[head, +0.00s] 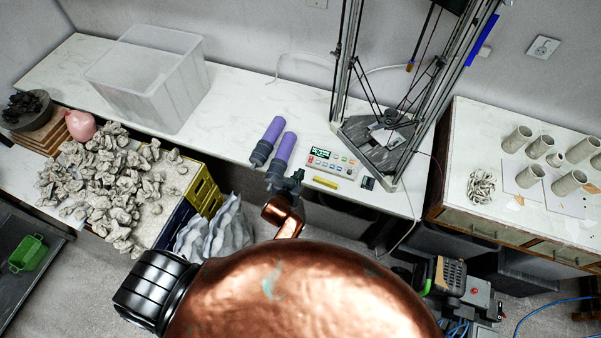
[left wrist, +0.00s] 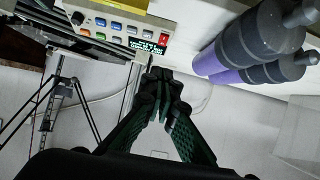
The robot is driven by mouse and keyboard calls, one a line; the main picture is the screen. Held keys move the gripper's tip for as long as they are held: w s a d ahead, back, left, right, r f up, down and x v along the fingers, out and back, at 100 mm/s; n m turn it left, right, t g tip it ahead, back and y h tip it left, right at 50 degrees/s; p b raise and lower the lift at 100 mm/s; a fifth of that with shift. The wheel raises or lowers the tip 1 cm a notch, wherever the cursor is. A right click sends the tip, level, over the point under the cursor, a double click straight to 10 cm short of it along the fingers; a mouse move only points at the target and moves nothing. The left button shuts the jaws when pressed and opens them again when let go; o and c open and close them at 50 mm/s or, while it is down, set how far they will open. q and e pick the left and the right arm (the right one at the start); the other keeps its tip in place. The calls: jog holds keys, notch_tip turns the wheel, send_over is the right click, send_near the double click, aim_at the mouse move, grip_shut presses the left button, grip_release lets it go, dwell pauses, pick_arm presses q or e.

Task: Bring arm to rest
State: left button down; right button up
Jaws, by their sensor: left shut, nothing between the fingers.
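My left gripper (head: 293,180) shows small in the head view, beyond my copper-coloured arm, over the front edge of the white worktop (head: 225,105). It is just in front of two purple-and-grey cylinders (head: 280,150). In the left wrist view the gripper's fingers (left wrist: 165,75) are shut with nothing between them. The purple-and-grey cylinders also show there (left wrist: 255,45), to the right of the fingers. My right gripper is in neither view.
A delta printer frame (head: 385,130) stands right of the control panel. A clear bin (head: 150,75) stands at the back left. Clay lumps (head: 100,185) are heaped at the left, beside a yellow crate (head: 203,190). Grey clay cups (head: 535,150) stand on the right cabinet.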

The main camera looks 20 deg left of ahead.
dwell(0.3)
pick_arm(q)
jog(key=s+a+f+g+b, duration=0.1)
jog(key=s+f+g, duration=0.1)
jog(key=s+f, duration=0.65)
jog(key=s+a+f+m+g+b, duration=0.15)
jog(key=s+f, duration=0.25)
jog(key=f, duration=0.9)
jog(key=s+f+g, duration=0.2)
jog(key=s+f, duration=0.5)
jog(key=f, duration=0.4)
jog(key=s+a+f+g+b, duration=0.1)
jog(key=s+f, duration=0.4)
jog(key=s, duration=0.6)
jog(key=s+a+f+g, duration=0.2)
jog(key=s+a+f, duration=0.2)
jog(key=s, duration=0.7)
jog(key=s+a+f+g+b, duration=0.1)
jog(key=s+a+f+g, duration=0.1)
jog(key=s+f, duration=0.6)
jog(key=s+a, duration=0.1)
jog(key=s, duration=0.2)
jog(key=shift+s+a+b, duration=0.25)
jog(key=shift+b, duration=0.1)
jog(key=shift+f+g, duration=0.1)
jog(key=shift+g, duration=0.15)
